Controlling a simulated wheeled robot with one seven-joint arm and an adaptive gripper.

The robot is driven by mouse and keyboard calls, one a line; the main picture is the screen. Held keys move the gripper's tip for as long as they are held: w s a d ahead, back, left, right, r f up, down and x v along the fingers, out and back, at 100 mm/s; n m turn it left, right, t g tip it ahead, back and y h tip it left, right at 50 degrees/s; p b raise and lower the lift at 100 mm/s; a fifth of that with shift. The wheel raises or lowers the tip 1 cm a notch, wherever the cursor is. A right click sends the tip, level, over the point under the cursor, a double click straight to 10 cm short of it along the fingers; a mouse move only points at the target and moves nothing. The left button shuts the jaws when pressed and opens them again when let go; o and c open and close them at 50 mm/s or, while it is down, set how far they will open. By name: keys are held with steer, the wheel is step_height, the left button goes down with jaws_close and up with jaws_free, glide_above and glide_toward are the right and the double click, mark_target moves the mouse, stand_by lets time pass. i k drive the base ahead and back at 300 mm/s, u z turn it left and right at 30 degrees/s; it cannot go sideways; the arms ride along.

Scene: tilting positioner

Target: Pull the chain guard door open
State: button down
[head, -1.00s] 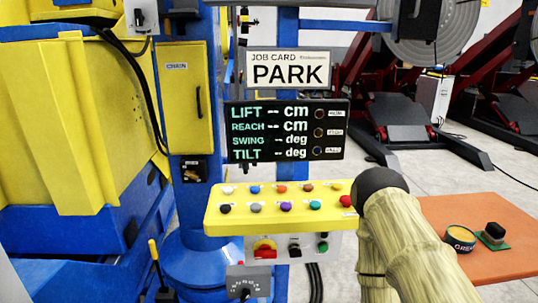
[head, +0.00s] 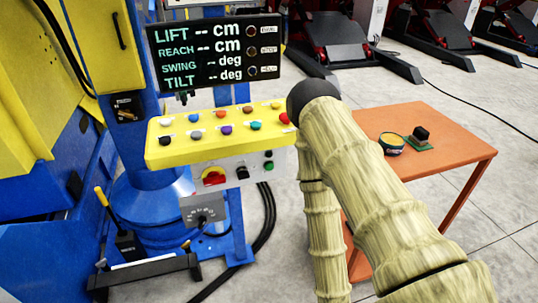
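The chain guard door (head: 102,58) is a yellow panel at the upper left of the head view, on the blue column. Its top is cut off by the picture edge. Its black upright handle (head: 118,24) is near its right edge. The door looks closed. My arm, in a pale fabric cover, fills the right middle, with a dark joint at its top. One covered link runs down out of the bottom of the picture. My gripper is not in view, so its distance from the door does not show.
A yellow panel of coloured buttons (head: 221,131) stands between the door and my arm, with a display (head: 215,52) above it. A lever (head: 113,221) rises at the lower left. An orange table (head: 458,152) stands at the right. Open floor lies beyond it.

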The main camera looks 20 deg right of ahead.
mark_target(101, 29)
steer(key=u, duration=0.3)
steer(key=k, duration=0.4)
steer(key=u, duration=1.3)
steer(key=i, duration=1.05)
steer(key=z, duration=0.5)
